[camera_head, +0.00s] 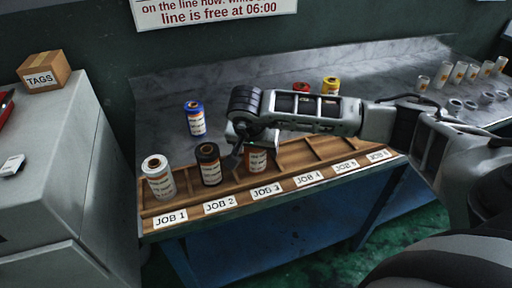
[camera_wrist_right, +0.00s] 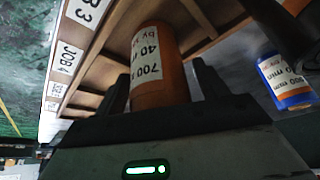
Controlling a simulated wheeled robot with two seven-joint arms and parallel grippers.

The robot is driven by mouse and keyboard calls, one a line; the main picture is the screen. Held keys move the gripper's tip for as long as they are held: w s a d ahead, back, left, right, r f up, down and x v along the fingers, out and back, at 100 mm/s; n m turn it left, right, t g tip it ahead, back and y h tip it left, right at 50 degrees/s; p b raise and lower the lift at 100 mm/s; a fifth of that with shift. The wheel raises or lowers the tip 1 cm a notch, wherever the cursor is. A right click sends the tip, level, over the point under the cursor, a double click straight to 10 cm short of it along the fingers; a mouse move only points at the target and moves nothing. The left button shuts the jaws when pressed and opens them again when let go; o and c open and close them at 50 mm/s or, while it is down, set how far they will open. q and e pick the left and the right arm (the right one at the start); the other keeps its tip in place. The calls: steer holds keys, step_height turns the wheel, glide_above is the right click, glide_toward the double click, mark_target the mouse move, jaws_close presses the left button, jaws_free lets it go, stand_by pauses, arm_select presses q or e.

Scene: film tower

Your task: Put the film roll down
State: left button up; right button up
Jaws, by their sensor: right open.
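The film roll (camera_head: 257,161) is orange-brown with a white label. It stands in the JOB 3 compartment of the wooden rack (camera_head: 300,166), its top partly hidden by my right gripper (camera_head: 246,140). In the right wrist view the roll (camera_wrist_right: 158,60) is between the two dark fingers of the right gripper (camera_wrist_right: 160,82). The fingers are open, one on each side of it. Contact cannot be told. My left gripper is in neither view.
A white roll (camera_head: 158,178) stands at JOB 1 and a black roll (camera_head: 209,166) at JOB 2. A blue roll (camera_head: 195,118) stands behind the rack. Red (camera_head: 301,87) and yellow (camera_head: 330,85) rolls are behind my arm. The JOB 4 to JOB 6 compartments look empty.

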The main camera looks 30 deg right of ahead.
steer(key=v, duration=1.2)
steer(key=shift+r+b, duration=0.15)
steer(key=shift+b, duration=0.3)
